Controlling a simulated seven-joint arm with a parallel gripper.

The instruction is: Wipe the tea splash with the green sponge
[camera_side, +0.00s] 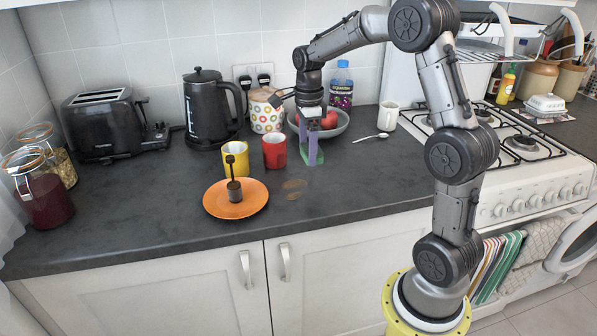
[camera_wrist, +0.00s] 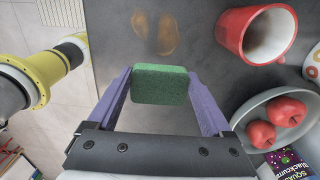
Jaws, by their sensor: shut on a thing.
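The green sponge (camera_wrist: 161,85) is held between the purple fingers of my gripper (camera_wrist: 160,88). In the side view my gripper (camera_side: 312,157) is low over the counter, behind and to the right of the tea splash; the sponge there is mostly hidden by the fingers. I cannot tell whether the sponge touches the counter. The tea splash (camera_side: 294,189) is a brown smear on the dark counter, right of the orange plate. In the wrist view the splash (camera_wrist: 158,33) shows as brown patches beyond the sponge, apart from it.
A red mug (camera_side: 275,152) and a yellow mug (camera_side: 236,159) stand left of my gripper. An orange plate (camera_side: 250,206) holds a dark upright utensil. A grey fruit bowl (camera_side: 339,128) stands close behind, with a spoon (camera_side: 371,138) and white mug (camera_side: 388,116) to the right. The counter's front is clear.

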